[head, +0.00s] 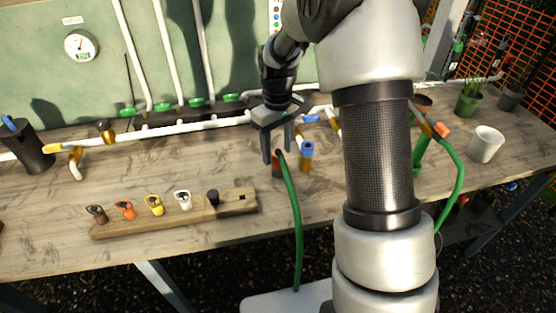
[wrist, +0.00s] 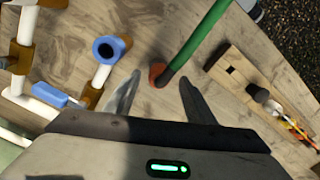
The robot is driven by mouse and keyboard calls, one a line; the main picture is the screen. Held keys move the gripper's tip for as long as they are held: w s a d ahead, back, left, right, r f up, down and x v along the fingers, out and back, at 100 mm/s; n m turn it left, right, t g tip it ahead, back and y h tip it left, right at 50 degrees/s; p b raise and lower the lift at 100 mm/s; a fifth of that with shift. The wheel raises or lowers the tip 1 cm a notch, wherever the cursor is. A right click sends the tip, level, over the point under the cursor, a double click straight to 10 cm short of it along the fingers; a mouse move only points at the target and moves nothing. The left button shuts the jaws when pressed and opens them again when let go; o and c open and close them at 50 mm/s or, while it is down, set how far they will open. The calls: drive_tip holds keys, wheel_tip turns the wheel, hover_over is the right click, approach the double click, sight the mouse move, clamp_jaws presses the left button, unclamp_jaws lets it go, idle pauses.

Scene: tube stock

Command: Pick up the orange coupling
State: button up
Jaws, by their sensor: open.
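An orange-red coupling (wrist: 157,75) sits at the end of a green hose (wrist: 195,42) in the wrist view. In the head view the orange-red piece (head: 276,171) shows just below my fingertips, partly hidden by the hose. My gripper (head: 277,153) is open and points down over the table. In the wrist view the coupling appears between my two fingertips (wrist: 160,80), and the fingers are not closed on it. Another orange end piece (head: 441,130) is on a second green hose at the right.
A blue-topped fitting (head: 307,150) stands close to the right of my gripper. A wooden rack (head: 170,219) with several small coloured pieces, one orange, lies front left. White pipes (head: 180,128) run behind. A white cup (head: 486,144) stands at the right.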

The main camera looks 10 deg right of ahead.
wheel_tip(320, 180, down, 3)
drive_tip(key=shift+d+f, duration=0.1)
drive_tip(key=shift+f, duration=0.1)
drive_tip(key=shift+c, duration=0.3)
drive_tip(key=c, duration=1.1)
drive_tip(key=shift+r, duration=0.1)
wheel_tip(320, 180, up, 10)
drive_tip(key=shift+f+p, duration=0.1)
drive_tip(key=shift+p, duration=0.25)
drive_tip(key=shift+r+p, duration=2)
drive_tip(key=shift+r, duration=0.5)
